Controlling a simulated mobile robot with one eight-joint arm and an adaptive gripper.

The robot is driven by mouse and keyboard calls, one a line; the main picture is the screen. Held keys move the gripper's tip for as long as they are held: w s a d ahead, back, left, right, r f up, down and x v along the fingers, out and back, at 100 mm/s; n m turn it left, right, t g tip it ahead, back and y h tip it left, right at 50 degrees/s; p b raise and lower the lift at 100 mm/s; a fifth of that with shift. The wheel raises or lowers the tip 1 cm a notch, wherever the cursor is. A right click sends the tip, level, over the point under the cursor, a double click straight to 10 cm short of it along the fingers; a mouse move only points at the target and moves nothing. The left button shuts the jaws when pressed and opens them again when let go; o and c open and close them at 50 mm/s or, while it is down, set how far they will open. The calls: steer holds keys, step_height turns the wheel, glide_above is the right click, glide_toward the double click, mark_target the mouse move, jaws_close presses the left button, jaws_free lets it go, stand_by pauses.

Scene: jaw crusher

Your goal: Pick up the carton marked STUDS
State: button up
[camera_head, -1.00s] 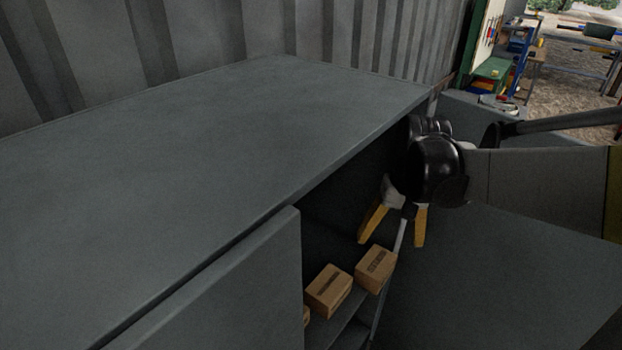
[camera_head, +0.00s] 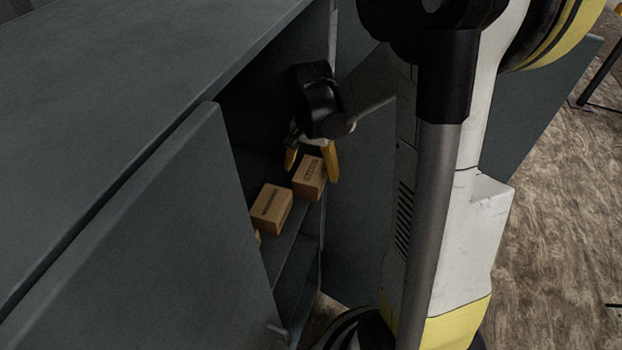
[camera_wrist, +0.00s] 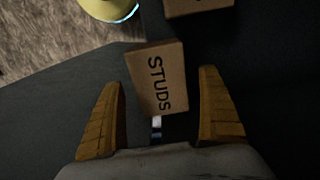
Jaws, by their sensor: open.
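The carton marked STUDS (camera_wrist: 155,80) is a small brown box with black lettering. In the wrist view it lies between the two yellow fingers of my gripper (camera_wrist: 162,110), with a gap on each side. In the head view my gripper (camera_head: 312,162) points down over the right-hand carton (camera_head: 310,177) on the cabinet shelf, one finger on either side. The fingers are open and hold nothing. The lettering cannot be read in the head view.
Another brown carton (camera_head: 271,209) stands on the shelf just left, and one shows at the wrist view's top edge (camera_wrist: 198,7). The cabinet door (camera_head: 150,245) stands in front at left. The cabinet top (camera_head: 130,75) overhangs the shelf.

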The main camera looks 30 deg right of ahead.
step_height(320, 180, down, 3)
steer(key=shift+r, duration=0.2)
steer(key=c, duration=1.5)
steer(key=shift+r, duration=0.1)
